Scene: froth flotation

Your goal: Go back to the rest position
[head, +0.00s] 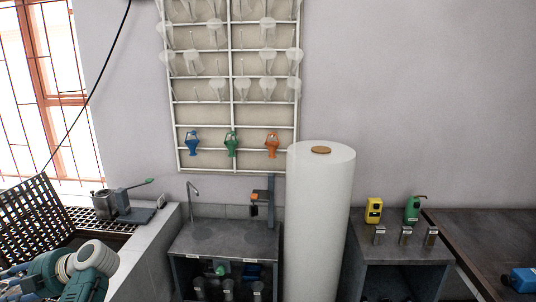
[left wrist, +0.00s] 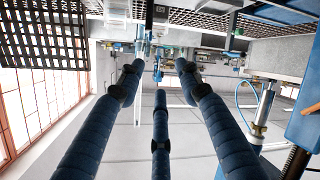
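In the left wrist view, the three dark blue ribbed fingers of my left gripper (left wrist: 160,75) reach forward with their tips spread apart. Nothing is seen between them, so it is open and empty. In the head view, a teal and pale jointed part of my left arm shows at the lower left corner. My right gripper is in neither view.
A tall white cylinder (head: 319,230) stands between the sink bench (head: 222,240) and a grey bench (head: 378,245). A yellow device (head: 374,210), a green device (head: 412,209) and small metal containers stand on the grey bench. A glassware rack (head: 232,112) hangs behind.

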